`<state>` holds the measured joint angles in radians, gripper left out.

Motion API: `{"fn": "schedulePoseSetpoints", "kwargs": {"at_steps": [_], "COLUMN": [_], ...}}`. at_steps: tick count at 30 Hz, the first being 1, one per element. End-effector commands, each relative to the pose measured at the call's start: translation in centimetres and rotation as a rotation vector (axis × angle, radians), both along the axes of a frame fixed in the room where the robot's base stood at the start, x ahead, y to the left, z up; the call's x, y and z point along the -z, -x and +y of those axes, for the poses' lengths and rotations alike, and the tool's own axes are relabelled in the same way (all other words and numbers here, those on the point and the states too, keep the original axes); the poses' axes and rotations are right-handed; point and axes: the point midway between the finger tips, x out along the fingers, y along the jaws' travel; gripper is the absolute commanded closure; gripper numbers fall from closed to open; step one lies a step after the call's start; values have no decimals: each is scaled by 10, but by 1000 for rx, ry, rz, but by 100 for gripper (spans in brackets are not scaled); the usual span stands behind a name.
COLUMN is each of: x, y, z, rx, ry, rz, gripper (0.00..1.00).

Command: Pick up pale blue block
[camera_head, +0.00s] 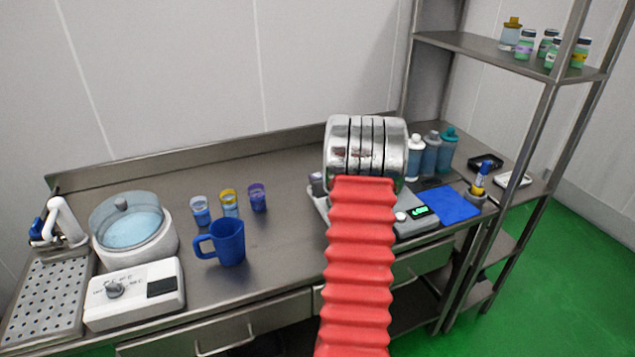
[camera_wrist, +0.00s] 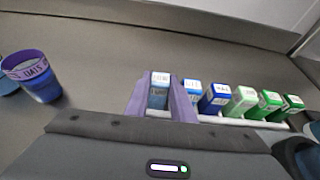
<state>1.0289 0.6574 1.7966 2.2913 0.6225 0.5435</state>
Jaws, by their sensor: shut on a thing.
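My gripper (camera_wrist: 163,103) shows in the wrist view as two purple fingers, one on each side of a block. It is shut on the pale blue block (camera_wrist: 159,90), which has a pale top with small print and a bluer front face. The block stands upright between the fingers at the left end of a row of blocks. Its lower part is hidden by my gripper body, so I cannot tell whether it touches the surface below. In the head view, my own arm hides the fingers and the block.
Right of the held block stand a light blue block (camera_wrist: 192,88), a dark blue block (camera_wrist: 214,98) and several green blocks (camera_wrist: 269,103). A cup with a purple rim (camera_wrist: 40,78) is at left. A scale (camera_head: 415,229), blue mug (camera_head: 226,243) and bottles (camera_head: 431,153) share the steel bench.

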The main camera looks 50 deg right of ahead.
Motion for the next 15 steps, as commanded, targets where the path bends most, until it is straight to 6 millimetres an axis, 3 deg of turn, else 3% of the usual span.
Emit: {"fn": "schedulePoseSetpoints", "kwargs": {"at_steps": [15], "x": [-80], "y": [0], "z": [0], "rx": [0], "ry": [4], "rz": [-2], "gripper": [100]}}
